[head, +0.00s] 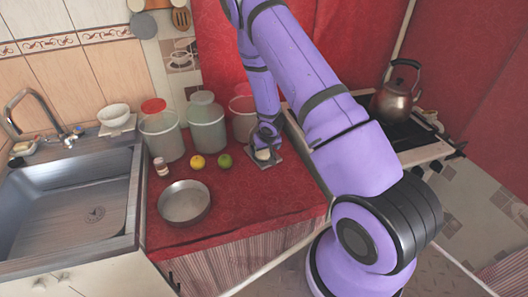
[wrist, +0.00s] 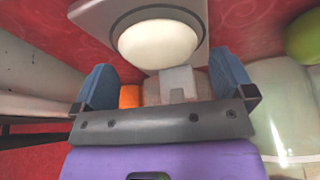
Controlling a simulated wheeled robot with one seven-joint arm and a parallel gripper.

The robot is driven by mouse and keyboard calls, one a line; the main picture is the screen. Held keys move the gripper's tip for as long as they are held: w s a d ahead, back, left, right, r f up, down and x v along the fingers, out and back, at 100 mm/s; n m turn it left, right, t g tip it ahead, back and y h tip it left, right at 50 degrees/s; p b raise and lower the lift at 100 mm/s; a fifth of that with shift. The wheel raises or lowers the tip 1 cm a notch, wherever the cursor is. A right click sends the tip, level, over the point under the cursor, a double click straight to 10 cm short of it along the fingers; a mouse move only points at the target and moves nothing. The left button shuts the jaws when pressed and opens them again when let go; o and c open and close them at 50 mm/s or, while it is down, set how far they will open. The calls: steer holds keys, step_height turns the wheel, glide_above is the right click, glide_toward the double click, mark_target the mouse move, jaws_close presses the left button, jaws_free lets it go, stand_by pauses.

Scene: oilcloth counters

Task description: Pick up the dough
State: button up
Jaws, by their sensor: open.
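The dough is a smooth, pale cream, rounded lump (wrist: 157,42) on a grey square base (wrist: 196,16) with a dark ring around the lump. In the head view the dough (head: 262,155) shows as a small pale patch low at my gripper (head: 268,140), over the grey base (head: 272,162) on the red counter. In the wrist view the two blue fingers of my gripper (wrist: 163,76) are spread wide, with the dough just beyond them, roughly centred. Nothing is held. Whether a finger touches the dough I cannot tell.
A green fruit (head: 225,161), yellow fruit (head: 197,161), small jar (head: 161,167) and metal pan (head: 184,202) stand left of my gripper. Large canisters (head: 207,128) stand behind. The sink (head: 80,205) is far left; a kettle (head: 395,98) stands on the stove at right.

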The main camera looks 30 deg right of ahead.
steer(key=shift+w+f, duration=0.15)
steer(key=shift+f, duration=0.25)
steer(key=c, duration=1)
steer(key=shift+o, duration=0.2)
steer(key=shift+r, duration=0.1)
